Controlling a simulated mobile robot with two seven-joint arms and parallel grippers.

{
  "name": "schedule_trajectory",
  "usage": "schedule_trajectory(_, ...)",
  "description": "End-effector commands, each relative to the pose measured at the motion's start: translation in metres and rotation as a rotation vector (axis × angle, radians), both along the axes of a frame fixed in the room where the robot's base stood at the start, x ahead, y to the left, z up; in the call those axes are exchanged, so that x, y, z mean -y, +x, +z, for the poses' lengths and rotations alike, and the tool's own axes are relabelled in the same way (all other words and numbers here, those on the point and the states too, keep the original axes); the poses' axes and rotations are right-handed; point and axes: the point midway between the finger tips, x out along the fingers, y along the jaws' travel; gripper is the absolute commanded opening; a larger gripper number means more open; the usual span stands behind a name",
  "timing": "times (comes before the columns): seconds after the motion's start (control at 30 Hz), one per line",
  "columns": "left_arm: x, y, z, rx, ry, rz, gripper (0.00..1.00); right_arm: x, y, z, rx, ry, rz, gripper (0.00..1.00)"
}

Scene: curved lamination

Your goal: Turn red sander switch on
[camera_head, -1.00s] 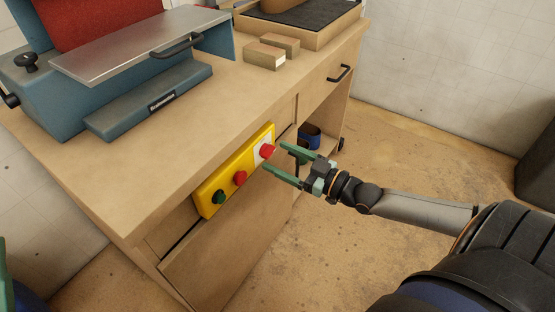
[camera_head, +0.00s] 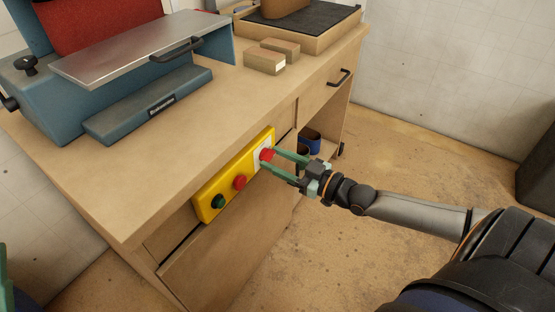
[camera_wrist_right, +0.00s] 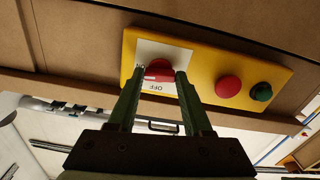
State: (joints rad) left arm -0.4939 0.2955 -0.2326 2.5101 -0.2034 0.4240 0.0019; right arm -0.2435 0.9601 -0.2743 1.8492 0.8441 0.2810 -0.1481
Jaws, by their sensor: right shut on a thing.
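The red rotary switch (camera_head: 267,155) sits on a white plate at the right end of the yellow control panel (camera_head: 228,189) on the bench front. My right gripper (camera_head: 270,160) is shut on the red switch, one finger on each side. In the right wrist view the red switch (camera_wrist_right: 159,70) shows between the two green fingers, with the word OFF readable on the white plate (camera_wrist_right: 160,53) beside it. The fingers hide part of the plate. At the left edge a small green part of my left gripper (camera_head: 5,280) shows; its fingertips are out of frame.
A red button (camera_head: 240,181) and a green button (camera_head: 218,201) are on the same panel. The blue sander (camera_head: 60,100) stands on the wooden bench (camera_head: 130,185), with two wooden blocks (camera_head: 265,60) behind. Open floor lies to the right of the bench.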

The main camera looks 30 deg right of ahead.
Motion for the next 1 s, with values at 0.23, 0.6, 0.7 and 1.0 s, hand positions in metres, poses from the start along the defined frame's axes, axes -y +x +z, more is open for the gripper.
schedule_trajectory(0.23, 0.000, 0.000, 0.000, 0.001, 0.001, 0.001, 0.00, 0.000, 0.000, 0.000, 0.000, 0.000, 0.001, 0.00)
schedule_trajectory(0.6, -0.001, 0.000, 0.012, 0.012, 0.016, 0.013, 0.00, 0.000, -0.001, 0.001, -0.050, 0.116, 0.001, 0.00)
schedule_trajectory(0.7, -0.002, 0.000, 0.011, 0.014, 0.019, 0.016, 0.00, 0.000, 0.000, 0.000, -0.055, 0.129, 0.001, 0.00)
schedule_trajectory(1.0, -0.002, 0.000, 0.011, 0.012, 0.015, 0.016, 0.00, -0.001, -0.001, -0.001, -0.054, 0.129, 0.001, 0.61)
